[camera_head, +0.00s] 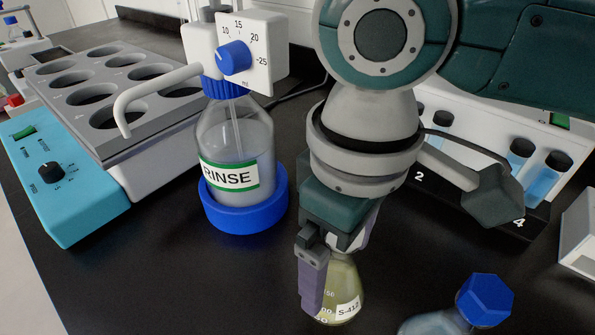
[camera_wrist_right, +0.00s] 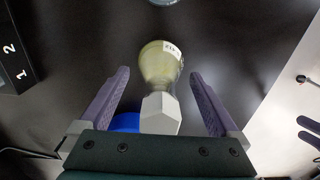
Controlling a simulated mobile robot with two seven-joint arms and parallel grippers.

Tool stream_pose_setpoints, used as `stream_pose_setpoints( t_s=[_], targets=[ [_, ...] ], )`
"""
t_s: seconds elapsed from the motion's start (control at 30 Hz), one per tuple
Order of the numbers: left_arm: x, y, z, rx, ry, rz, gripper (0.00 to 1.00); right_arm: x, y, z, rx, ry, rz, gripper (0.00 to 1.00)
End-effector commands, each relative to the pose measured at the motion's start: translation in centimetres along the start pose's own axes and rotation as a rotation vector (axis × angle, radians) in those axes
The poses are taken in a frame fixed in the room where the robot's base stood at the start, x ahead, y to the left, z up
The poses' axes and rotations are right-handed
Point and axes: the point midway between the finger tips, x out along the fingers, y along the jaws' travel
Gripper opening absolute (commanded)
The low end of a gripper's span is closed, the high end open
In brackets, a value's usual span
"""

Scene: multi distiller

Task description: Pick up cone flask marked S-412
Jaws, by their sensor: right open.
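The cone flask marked S-412 (camera_head: 345,290) stands on the black bench with yellow-green liquid in it and a white label. My right gripper (camera_head: 325,285) is at the flask from above, hiding its upper part in the head view. In the right wrist view the flask (camera_wrist_right: 160,65) lies between the two purple fingers of the open right gripper (camera_wrist_right: 158,95). Its pale grey faceted stopper is nearest the palm. There are gaps on both sides, so the fingers do not appear to touch it. My left gripper is not in view.
A RINSE bottle (camera_head: 235,140) with a dispenser stands in a blue holder (camera_head: 245,213) left of my right arm. A blue-capped flask (camera_head: 440,320) is close on the right. A numbered rack (camera_head: 470,190) holds blue vials behind. A teal device with wells (camera_head: 65,195) stands left.

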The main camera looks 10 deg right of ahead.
Motion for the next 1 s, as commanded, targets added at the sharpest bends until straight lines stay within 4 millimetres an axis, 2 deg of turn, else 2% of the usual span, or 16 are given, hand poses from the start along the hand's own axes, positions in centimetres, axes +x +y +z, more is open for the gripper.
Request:
stream_pose_setpoints(
  t_s=[0.17, 1.0],
  targets=[
    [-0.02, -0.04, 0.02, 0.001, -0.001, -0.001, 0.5, 0.0, -0.02, -0.01, -0.001, 0.0, 0.0, 0.97],
    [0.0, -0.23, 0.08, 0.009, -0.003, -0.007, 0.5, -0.04, -0.02, -0.01, 0.0, 0.0, 0.0, 0.04]
  ],
)
